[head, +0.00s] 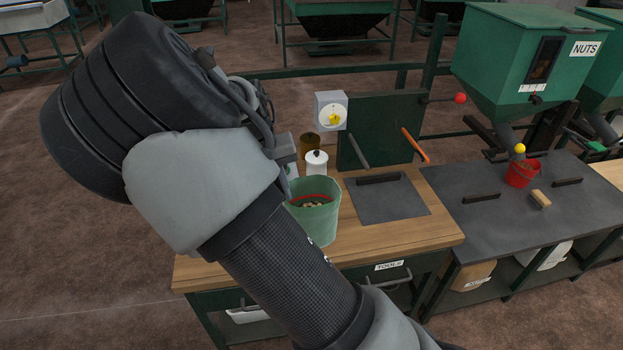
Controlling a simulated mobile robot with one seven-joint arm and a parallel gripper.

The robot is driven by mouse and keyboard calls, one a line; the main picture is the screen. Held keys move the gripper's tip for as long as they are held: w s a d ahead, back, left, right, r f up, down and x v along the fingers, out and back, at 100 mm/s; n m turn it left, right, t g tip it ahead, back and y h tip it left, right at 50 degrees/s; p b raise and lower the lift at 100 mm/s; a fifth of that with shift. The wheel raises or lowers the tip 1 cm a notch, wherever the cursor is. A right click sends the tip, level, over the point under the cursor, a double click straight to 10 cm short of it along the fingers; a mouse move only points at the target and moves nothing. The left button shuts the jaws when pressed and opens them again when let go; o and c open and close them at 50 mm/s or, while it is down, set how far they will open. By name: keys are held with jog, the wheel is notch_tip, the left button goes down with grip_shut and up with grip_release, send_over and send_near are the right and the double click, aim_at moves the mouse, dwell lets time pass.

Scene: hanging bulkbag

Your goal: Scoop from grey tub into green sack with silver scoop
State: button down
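A pale green open container (318,226) stands on the wooden bench top; I cannot tell if it is the green sack. It has a dark red band inside and small brownish pieces in it. My arm crosses the left and middle of the head view and hides part of the bench. My gripper does not show, so its state and anything in it are hidden. I cannot make out a grey tub or a silver scoop.
A white jar (316,163) and a brown container (308,146) stand behind the green one. A dial box (331,110) and a dark green panel (378,130) stand farther back. Right are a dark mat (388,200), a red bucket (522,174) and a green NUTS hopper (510,60).

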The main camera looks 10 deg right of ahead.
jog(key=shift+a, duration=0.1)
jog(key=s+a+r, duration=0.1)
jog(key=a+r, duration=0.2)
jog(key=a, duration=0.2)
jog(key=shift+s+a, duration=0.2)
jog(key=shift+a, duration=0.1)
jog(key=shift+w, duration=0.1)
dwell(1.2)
